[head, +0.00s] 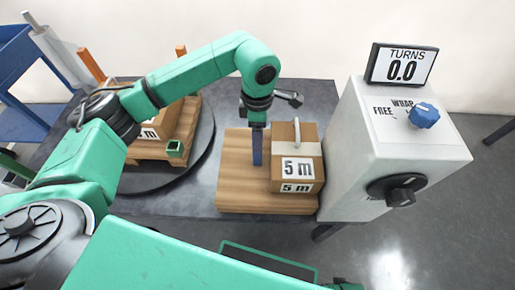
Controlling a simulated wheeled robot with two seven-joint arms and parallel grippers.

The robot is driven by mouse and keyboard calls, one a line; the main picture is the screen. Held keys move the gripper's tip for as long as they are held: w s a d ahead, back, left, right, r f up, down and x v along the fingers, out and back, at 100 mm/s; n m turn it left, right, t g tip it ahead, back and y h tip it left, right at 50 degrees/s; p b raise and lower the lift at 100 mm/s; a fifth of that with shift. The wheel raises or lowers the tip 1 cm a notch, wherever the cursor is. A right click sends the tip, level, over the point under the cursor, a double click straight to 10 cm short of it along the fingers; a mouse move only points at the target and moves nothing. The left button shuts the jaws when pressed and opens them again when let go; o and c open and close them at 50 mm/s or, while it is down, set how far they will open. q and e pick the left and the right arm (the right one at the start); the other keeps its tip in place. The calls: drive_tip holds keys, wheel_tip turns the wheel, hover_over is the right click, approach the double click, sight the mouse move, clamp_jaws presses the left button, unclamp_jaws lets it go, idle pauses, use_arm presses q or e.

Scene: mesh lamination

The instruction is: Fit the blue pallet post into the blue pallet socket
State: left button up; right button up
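The blue pallet post (257,148) is upright over the left part of a wooden board (237,180). My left gripper (257,122) is right at its top and appears shut on it. Whether the post's foot touches the board cannot be told. The pallet (150,152) lies on a dark round turntable (203,150) at the left, carrying a carton partly covered by my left arm. A green socket (175,149) shows at its near right corner. I cannot make out a blue socket. My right gripper is not clearly in view.
A "5 m" carton (297,168) with a light handle stands on the board, close right of the post. A white machine (395,150) with knobs and a "TURNS 0.0" display (402,65) stands further right. A blue cart (30,90) stands far left.

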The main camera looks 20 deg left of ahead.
use_arm(q)
drive_tip(key=shift+f, duration=0.35)
clamp_jaws()
drive_tip(key=shift+r, duration=0.1)
idle(1.1)
